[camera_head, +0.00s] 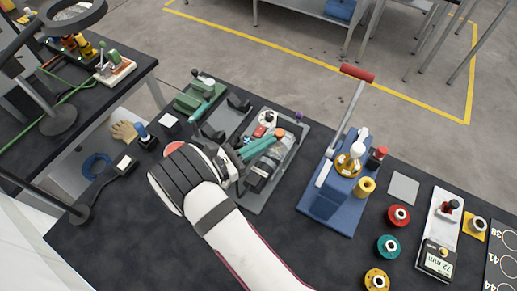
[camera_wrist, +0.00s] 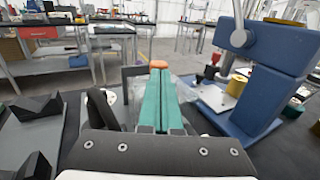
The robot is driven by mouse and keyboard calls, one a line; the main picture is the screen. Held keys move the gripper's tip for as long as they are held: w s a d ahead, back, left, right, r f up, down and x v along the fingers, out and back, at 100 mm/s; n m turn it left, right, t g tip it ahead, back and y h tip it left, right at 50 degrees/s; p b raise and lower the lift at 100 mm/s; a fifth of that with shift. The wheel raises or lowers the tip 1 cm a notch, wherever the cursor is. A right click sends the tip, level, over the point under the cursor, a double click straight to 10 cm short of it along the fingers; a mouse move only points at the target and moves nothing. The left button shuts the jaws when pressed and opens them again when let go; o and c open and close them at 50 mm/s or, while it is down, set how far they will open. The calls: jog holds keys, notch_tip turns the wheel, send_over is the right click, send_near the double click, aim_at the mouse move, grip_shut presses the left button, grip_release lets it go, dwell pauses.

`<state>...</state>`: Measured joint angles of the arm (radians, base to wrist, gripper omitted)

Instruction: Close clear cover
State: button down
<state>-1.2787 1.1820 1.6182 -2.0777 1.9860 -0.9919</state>
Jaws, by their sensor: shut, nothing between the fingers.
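A grey device (camera_head: 253,205) stands on the dark bench near the middle of the head view, with small parts on its plate. A see-through sheet that looks like the clear cover (camera_wrist: 203,118) shows faintly beside my fingers in the wrist view; its edges and hinge are hard to make out. My gripper (camera_head: 272,140) is over this device, its two teal fingers shut together with nothing between them. The fingers also show in the wrist view (camera_wrist: 160,100), pointing toward an orange knob (camera_wrist: 158,64). I cannot tell whether they touch the cover. My wrist hides the device's left side.
A blue lever press (camera_head: 330,205) with a red handle (camera_head: 357,74) stands close on the right. A green fixture (camera_head: 195,98) and black V-shaped blocks (camera_head: 213,133) are on the left. Several coloured spools, including a red one (camera_head: 399,216), lie farther right.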

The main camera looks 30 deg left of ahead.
jog(key=v, duration=1.4)
jog(key=w+d+g, duration=0.1)
jog(key=w+d, duration=0.1)
jog(key=w, duration=0.2)
jog(key=w+d+g+y, duration=0.1)
jog(key=w, duration=0.3)
jog(key=w+d+r+g, duration=0.1)
jog(key=w+d, duration=0.1)
jog(key=w, duration=0.2)
jog(key=shift+w+d, duration=0.4)
jog(key=shift+w, duration=0.15)
jog(key=shift+y, duration=0.3)
jog(key=shift+w, duration=2.15)
